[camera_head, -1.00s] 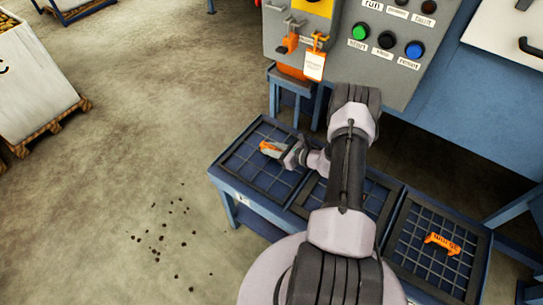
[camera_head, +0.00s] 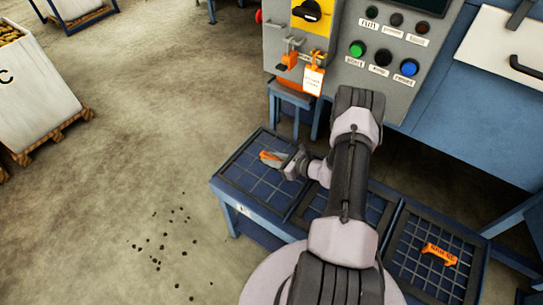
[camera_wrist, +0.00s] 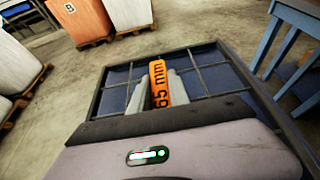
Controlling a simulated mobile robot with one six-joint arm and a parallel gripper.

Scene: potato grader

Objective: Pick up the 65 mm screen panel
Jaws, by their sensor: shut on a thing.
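The 65 mm screen panel is a dark square frame (camera_head: 236,154) with a wide mesh, at the left end of the low blue rack in the head view. Its frame (camera_wrist: 254,82) fills the middle of the wrist view. Its orange handle (camera_wrist: 160,84) reads "65 mm" and stands between the two grey fingers of my gripper (camera_wrist: 157,77). In the head view my gripper (camera_head: 271,159) is shut on that handle, with orange showing at the fingers. The panel looks level at the rack; I cannot tell whether it is clear of it.
Another screen panel with an orange handle (camera_head: 440,254) lies at the rack's right end; a middle one is partly hidden by my arm. A control cabinet (camera_head: 376,75) with buttons stands behind. A white potato crate (camera_head: 38,100) stands at far left. Open floor lies left.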

